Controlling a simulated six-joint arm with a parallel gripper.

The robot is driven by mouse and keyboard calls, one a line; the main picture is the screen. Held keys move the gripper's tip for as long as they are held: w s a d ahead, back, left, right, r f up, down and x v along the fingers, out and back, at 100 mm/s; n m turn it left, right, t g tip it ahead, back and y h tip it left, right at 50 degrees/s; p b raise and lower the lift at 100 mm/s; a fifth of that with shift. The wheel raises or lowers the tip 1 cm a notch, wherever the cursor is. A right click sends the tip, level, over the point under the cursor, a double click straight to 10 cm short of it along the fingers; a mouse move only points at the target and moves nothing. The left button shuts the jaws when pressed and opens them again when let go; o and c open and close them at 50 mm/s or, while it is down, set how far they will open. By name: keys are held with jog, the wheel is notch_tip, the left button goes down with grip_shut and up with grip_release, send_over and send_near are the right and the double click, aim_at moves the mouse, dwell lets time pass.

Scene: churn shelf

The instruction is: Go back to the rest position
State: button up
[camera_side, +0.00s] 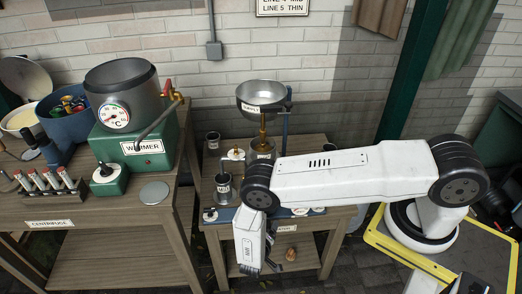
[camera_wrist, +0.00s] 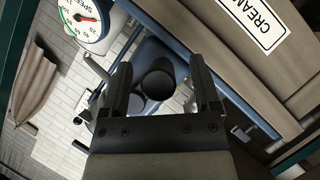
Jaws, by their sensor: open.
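My gripper (camera_wrist: 160,76) shows in the wrist view with its two dark fingers spread apart. A dark round cup-like thing (camera_wrist: 157,80) shows between the fingers, and a second dark round shape lies just below it. Neither finger visibly touches it, and I cannot tell how far beyond the fingertips it is. In the side view my arm reaches left from its base, and its end link hangs down in front of the small wooden table (camera_side: 222,240).
A metal bowl (camera_side: 262,97) stands over the small table, with metal cups (camera_side: 223,186) below. Left is a bench with a green warmer (camera_side: 143,150), test tubes and a blue tub (camera_side: 68,120). The wrist view shows a dial (camera_wrist: 88,22) and a cream label (camera_wrist: 258,20).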

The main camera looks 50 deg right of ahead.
grip_shut()
dwell(0.5)
